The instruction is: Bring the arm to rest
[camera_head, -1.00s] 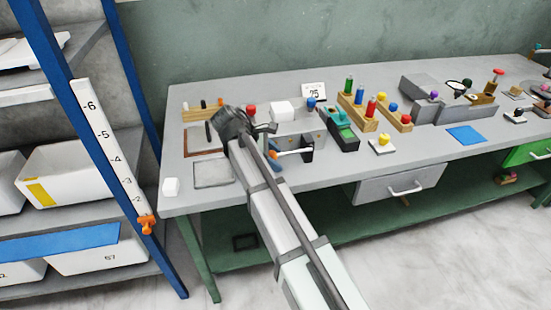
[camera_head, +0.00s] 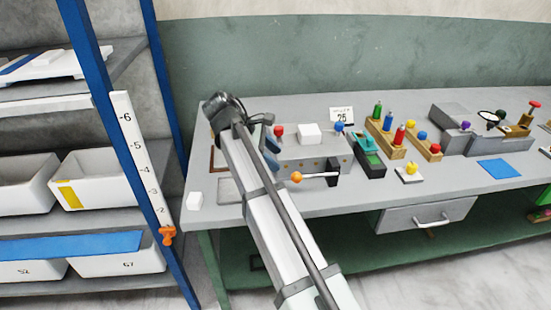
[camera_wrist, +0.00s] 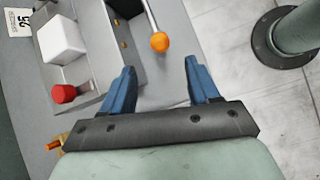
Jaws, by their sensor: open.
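My gripper shows in the wrist view (camera_wrist: 157,85) with its two blue fingers spread apart and nothing between them. An orange ball knob (camera_wrist: 160,42) on a thin metal rod lies beyond the fingertips, in line with the gap, not held. In the head view my arm reaches from the bottom up over the left part of the grey bench (camera_head: 350,200). My gripper is mostly hidden there behind the wrist; a blue finger part (camera_head: 271,150) shows. The orange knob (camera_head: 296,177) and its rod stand just right of the arm, at a grey block's front.
A white cube (camera_head: 309,133), a red knob (camera_head: 278,131) and a "25" card (camera_head: 341,115) are near the arm. Wooden racks with coloured pegs (camera_head: 410,142) stand to the right. A blue rack post (camera_head: 100,120) rises at left. A blue mat (camera_head: 498,169) lies on the bench.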

